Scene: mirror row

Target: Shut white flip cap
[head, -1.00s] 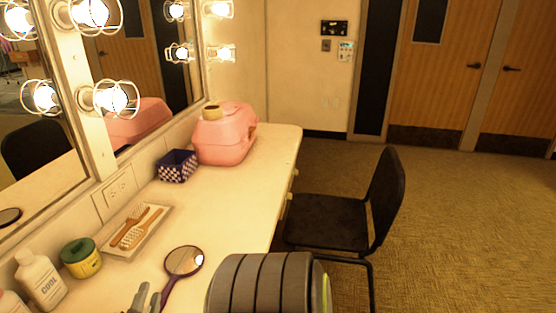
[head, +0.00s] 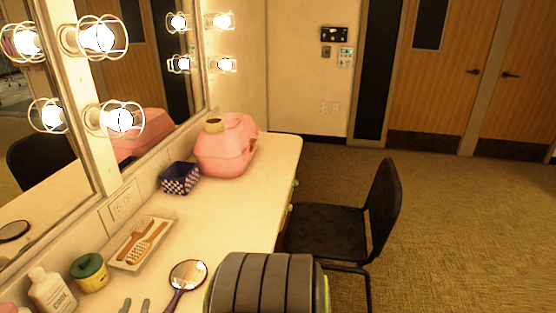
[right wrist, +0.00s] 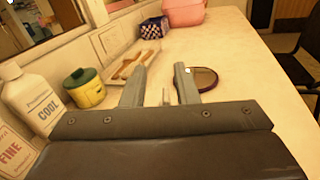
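My right gripper (head: 135,306) shows at the bottom edge of the head view, its two grey fingers apart. My left gripper is out of view.
On the counter (head: 235,205) are a green-lidded yellow jar (head: 91,275), a tray (head: 126,262) with brushes, a hand mirror (head: 188,275), a checkered box (head: 180,179) and a pink case (head: 226,147). A bottle marked FINE (right wrist: 12,148) stands at left. A black chair (head: 340,228) is at right.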

